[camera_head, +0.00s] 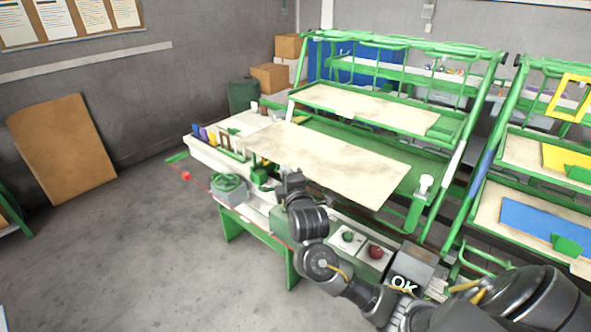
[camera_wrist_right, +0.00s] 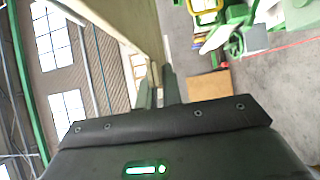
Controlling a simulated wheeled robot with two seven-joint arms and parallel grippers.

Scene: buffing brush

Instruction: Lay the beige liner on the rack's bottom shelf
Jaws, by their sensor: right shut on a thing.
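The beige liner (camera_head: 335,162) is a flat, stained rectangular sheet, held nearly level. My right gripper (camera_head: 291,178) is shut on its near edge; in the right wrist view the fingers (camera_wrist_right: 160,88) pinch the liner (camera_wrist_right: 130,22). The green rack (camera_head: 470,110) stands behind. Its bottom shelf (camera_head: 318,131) shows as a bare green surface behind and beside the liner, which hides part of it. I cannot tell whether the liner touches the shelf. A similar beige sheet (camera_head: 365,105) lies on the shelf above. My left gripper is not in view.
A workbench in front carries a white tray (camera_head: 208,155) with coloured items, a green round part (camera_head: 228,183) and a grey box marked OK (camera_head: 408,265). A second rack at right holds a yellow panel (camera_head: 567,160) and a blue panel (camera_head: 535,218). The floor at left is clear.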

